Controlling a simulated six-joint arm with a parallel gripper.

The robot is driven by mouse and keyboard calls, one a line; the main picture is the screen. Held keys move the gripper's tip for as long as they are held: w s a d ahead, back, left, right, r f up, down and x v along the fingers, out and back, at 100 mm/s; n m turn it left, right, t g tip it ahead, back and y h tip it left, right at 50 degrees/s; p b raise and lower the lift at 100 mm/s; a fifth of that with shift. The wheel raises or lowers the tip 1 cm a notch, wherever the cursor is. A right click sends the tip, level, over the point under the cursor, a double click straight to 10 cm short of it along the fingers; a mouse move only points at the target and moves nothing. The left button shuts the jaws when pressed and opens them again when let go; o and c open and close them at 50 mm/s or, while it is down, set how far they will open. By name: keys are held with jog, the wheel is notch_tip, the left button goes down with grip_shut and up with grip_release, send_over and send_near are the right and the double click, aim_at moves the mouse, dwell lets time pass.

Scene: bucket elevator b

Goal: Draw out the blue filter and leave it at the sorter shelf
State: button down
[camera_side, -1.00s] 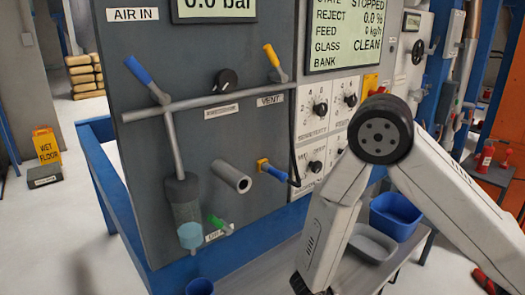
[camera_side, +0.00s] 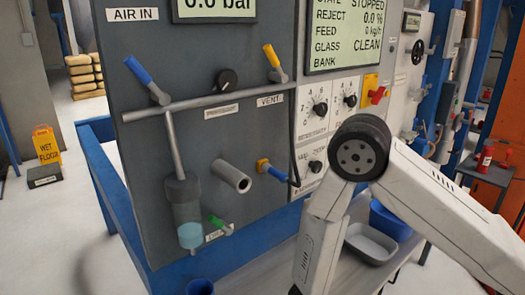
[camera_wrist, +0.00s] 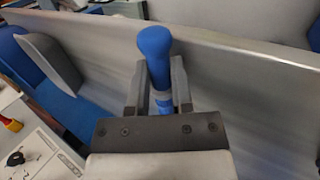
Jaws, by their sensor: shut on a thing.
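The blue filter (camera_wrist: 154,45) is a rounded blue cylinder standing up between the fingers in the wrist view. My gripper (camera_wrist: 159,82) is shut on it, with one grey finger on each side. The filter's lower part is partly hidden by the gripper. The grey metal shelf (camera_wrist: 230,62) spreads behind and beneath the filter; I cannot tell whether the filter touches it. The shelf also shows in the side view (camera_side: 262,268). My gripper and the filter are out of sight in the side view. A hollow grey housing (camera_side: 231,175) sticks out of the panel, its end open.
A blue tub (camera_side: 390,222) and a grey tray (camera_side: 370,243) stand on the shelf at the right. Yellow-and-blue handle (camera_side: 272,170), green handle (camera_side: 219,224) and a clear bowl (camera_side: 190,236) project from the panel. A blue cup (camera_side: 200,287) is at the bottom edge.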

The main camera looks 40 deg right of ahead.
jog(key=shift+c, duration=2.1)
grip_release()
jog(key=shift+a+r, duration=0.1)
jog(key=v, duration=0.7)
jog(key=shift+r, duration=0.35)
jog(key=d+r+t+y, duration=0.3)
jog(key=d+r+y, duration=0.3)
jog(key=r, duration=0.7)
jog(key=shift+s+d, duration=0.25)
jog(key=shift+d, duration=0.6)
